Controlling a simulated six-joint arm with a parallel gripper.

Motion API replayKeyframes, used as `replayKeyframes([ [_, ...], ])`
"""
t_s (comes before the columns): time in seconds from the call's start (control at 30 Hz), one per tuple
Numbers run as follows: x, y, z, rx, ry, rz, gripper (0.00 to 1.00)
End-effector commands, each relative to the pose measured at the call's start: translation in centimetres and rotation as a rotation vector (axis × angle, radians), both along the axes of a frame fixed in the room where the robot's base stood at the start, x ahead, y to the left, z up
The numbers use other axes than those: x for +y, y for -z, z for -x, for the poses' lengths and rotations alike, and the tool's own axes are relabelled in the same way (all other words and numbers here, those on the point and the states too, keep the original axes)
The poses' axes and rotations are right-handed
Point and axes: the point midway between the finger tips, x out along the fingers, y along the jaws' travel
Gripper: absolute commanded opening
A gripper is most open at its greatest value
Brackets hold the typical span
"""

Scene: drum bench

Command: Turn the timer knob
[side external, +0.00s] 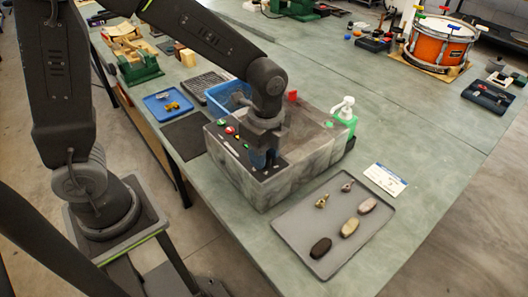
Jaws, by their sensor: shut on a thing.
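A grey stone-like box (300,172) stands on the bench, with a dark control panel (241,152) at its left front end. The panel carries red, green and white buttons. My gripper (264,163) points down over the right part of this panel, with its fingers at panel height. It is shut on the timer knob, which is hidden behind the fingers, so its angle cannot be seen.
A grey tray (290,238) with several small objects lies in front right. A green bottle with a white pump (344,117) stands behind the box. A blue basket (222,95) and blue tray (167,101) are at the left. An orange drum (440,44) stands far right.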

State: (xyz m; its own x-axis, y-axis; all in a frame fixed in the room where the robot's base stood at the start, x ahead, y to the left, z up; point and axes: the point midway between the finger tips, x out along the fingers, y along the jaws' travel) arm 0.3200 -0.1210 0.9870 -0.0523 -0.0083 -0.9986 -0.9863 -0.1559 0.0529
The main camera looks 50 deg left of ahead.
Motion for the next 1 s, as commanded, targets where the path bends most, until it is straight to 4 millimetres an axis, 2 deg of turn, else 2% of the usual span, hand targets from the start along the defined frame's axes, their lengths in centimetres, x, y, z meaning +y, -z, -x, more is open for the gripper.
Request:
replayKeyframes([
  [0.63,0.01,-0.03,-0.01,0.0,0.056,-0.001,0.09],
  [0.67,0.01,-0.03,-0.01,0.0,0.056,-0.001,0.34],
  [0.9,0.0,-0.02,-0.01,0.0,0.055,0.0,0.57],
  [1.0,0.0,-0.01,-0.01,0.0,0.055,0.0,0.58],
])
